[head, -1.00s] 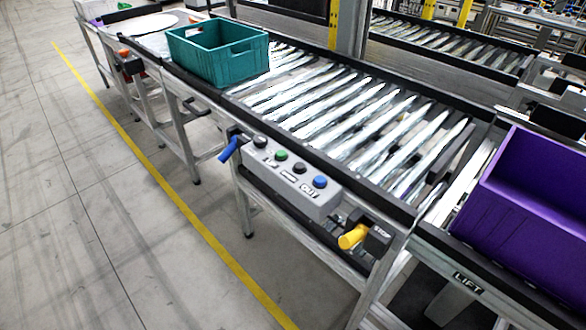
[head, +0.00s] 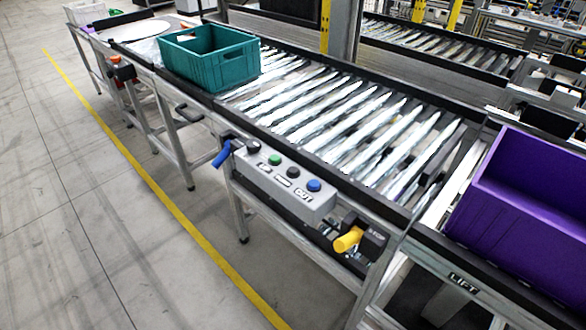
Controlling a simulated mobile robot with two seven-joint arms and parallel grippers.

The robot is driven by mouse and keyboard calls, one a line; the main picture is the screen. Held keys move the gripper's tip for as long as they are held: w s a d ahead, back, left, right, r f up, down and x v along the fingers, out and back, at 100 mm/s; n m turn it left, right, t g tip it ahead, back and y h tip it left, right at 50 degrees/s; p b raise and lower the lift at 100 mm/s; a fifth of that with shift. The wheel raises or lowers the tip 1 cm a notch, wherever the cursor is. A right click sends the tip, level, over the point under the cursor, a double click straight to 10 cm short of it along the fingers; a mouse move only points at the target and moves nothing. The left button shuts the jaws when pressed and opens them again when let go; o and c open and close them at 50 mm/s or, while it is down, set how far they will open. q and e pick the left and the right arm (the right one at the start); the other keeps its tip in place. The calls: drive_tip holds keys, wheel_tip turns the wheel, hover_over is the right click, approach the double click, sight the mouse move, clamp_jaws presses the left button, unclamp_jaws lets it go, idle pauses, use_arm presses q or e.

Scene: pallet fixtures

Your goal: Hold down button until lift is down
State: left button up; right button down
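A grey button box (head: 283,193) is mounted on the near side of the roller conveyor. On its top are a green button (head: 275,160), a blue button (head: 314,185) and two dark buttons, one (head: 254,146) at the left end and one (head: 293,172) between the green and blue. A label by the blue button reads OUT; another label is too small to read surely. The lift section, labelled LIFT (head: 463,283), is at the lower right and carries a purple crate (head: 533,205). Neither of my grippers is in view, and nothing touches the buttons.
A teal crate (head: 208,57) stands at the conveyor's (head: 330,110) far left end. A blue handle (head: 222,154) and a yellow handle (head: 348,239) stick out from the near side. The floor left of the yellow line (head: 150,170) is clear.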

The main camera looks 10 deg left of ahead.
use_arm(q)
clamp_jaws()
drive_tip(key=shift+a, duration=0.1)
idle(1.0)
